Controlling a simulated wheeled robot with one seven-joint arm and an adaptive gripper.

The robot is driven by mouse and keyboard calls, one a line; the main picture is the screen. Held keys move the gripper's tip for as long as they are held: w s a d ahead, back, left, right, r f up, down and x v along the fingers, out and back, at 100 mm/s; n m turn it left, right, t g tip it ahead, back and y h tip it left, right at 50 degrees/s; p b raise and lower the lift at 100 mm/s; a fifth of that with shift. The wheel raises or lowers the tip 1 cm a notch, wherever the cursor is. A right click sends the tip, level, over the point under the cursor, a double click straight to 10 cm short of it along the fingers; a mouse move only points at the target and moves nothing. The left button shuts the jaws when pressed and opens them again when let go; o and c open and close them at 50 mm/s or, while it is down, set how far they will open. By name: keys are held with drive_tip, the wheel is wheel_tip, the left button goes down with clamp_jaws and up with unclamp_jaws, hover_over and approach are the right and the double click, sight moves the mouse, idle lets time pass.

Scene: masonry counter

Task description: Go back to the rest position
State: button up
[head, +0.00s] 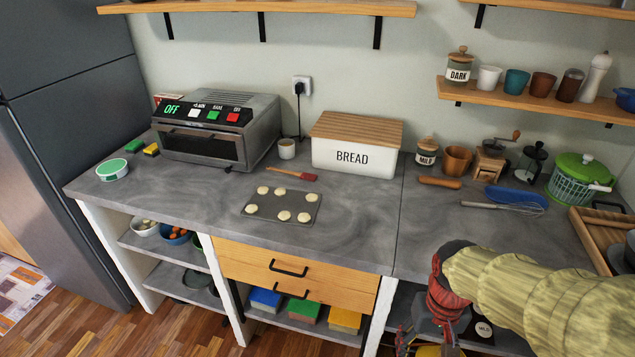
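My arm, in a pale yellow-green sleeve with a red wrist, comes in from the right edge of the head view and bends down in front of the counter. My gripper (428,346) hangs at the bottom edge, in front of the lower shelf and below the worktop's front edge. Its fingertips are cut off by the frame, so I cannot tell whether it is open or shut. I see nothing held in the part that shows.
A dark baking tray (262,216) with several pale dough rounds lies on the grey counter (350,222). Behind it are a toaster oven (203,148) reading OFF, a red spatula (297,175) and a bread box (353,157). A rolling pin (439,183) and whisk (490,206) lie right.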

drive_tip(key=s+a+r+t+p, duration=0.1)
drive_tip(key=r+t, duration=0.2)
drive_tip(key=r, duration=0.5)
drive_tip(key=s+a+r+n+t+p, duration=0.1)
drive_tip(key=s+a+r+t, duration=0.1)
drive_tip(key=r, duration=0.7)
drive_tip(key=shift+s+t, duration=0.2)
drive_tip(key=shift+t, duration=0.3)
